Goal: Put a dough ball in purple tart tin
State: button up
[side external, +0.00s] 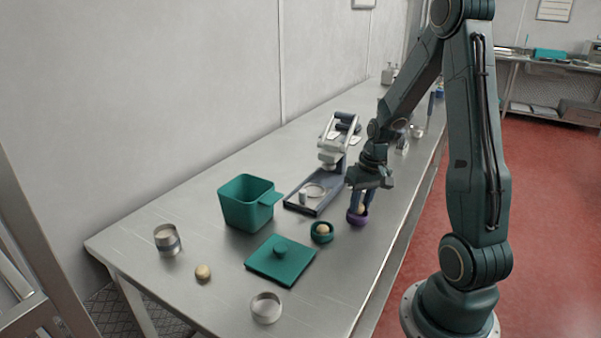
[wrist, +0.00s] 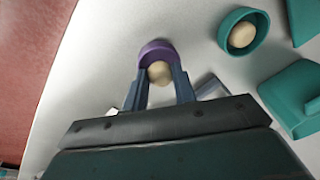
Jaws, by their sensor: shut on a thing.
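My gripper (side external: 361,202) points down over the purple tart tin (side external: 357,219), and its fingers are shut on a pale dough ball (side external: 361,209). In the wrist view, the dough ball (wrist: 160,73) shows between my gripper's fingertips (wrist: 160,80). The purple tart tin (wrist: 153,49) curves around the ball's far side there. The ball is at or inside the tin's rim; I cannot tell whether it touches the tin's bottom. The fingers hide the tin's near side.
A green tin (side external: 321,232) holding another dough ball stands left of the purple tin. A green lid (side external: 281,260), a green box (side external: 247,203), a loose dough ball (side external: 203,272), metal rings (side external: 266,308) and a press (side external: 335,150) are also on the table. The table's right edge is close.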

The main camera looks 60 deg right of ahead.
jog(key=o, duration=1.4)
jog(key=shift+o, duration=0.2)
jog(key=shift+r, duration=0.15)
jog(key=shift+r, duration=3.35)
